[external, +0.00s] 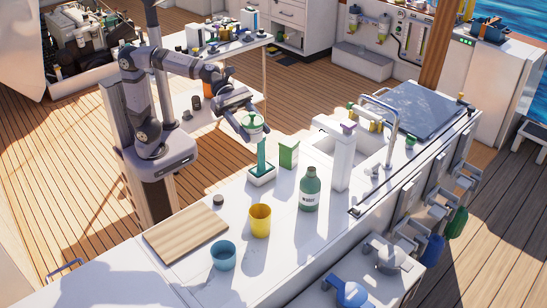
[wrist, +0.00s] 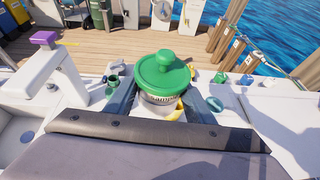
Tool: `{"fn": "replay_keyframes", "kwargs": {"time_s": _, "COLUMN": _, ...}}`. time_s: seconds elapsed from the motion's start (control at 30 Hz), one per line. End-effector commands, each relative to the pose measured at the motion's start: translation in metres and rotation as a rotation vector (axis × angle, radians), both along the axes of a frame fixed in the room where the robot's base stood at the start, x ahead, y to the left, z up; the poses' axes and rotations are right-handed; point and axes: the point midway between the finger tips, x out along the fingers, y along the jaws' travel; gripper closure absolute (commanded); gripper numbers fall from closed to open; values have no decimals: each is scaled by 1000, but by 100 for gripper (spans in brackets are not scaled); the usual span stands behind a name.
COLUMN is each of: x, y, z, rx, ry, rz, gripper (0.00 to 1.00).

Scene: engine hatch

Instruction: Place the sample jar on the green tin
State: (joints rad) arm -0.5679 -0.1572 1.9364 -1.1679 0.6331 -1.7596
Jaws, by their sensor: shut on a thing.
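The sample jar (external: 254,126) is a pale jar with a green lid, held in the air over the white counter. In the wrist view the jar (wrist: 163,80) shows its round green lid and knob, with part of a label below. My gripper (external: 246,117) is shut on the jar; in the wrist view its fingers (wrist: 162,104) lie on either side of it. A green, box-shaped tin (external: 288,153) with a pale mark stands on the counter, below and right of the jar in the external view. The jar is apart from the tin.
A green bottle (external: 309,190), yellow cup (external: 260,220), blue cup (external: 223,255) and wooden board (external: 186,234) are nearer. A white tap column (external: 343,160) rises right of the tin.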

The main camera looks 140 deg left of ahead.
Motion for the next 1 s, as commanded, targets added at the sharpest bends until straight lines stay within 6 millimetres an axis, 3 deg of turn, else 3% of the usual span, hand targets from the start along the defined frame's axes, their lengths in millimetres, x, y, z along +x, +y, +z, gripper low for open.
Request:
{"fn": "replay_keyframes", "kwargs": {"time_s": 0.03, "x": 0, "y": 12, "z": 9, "rx": -4, "ry": 4, "rz": 14, "gripper": 83}}
{"fn": "replay_keyframes", "kwargs": {"time_s": 0.27, "x": -5, "y": 72, "z": 11, "rx": -11, "ry": 15, "rz": 72, "gripper": 83}}
{"fn": "replay_keyframes", "kwargs": {"time_s": 0.6, "x": -40, "y": 180, "z": 10, "rx": -11, "ry": 1, "rz": 207, "gripper": 83}}
{"fn": "replay_keyframes", "kwargs": {"time_s": 0.83, "x": -62, "y": 220, "z": 7, "rx": 0, "ry": -12, "rz": 271, "gripper": 83}}
{"fn": "replay_keyframes", "kwargs": {"time_s": 1.0, "x": -61, "y": 219, "z": -22, "rx": 0, "ry": -13, "rz": 269, "gripper": 83}}
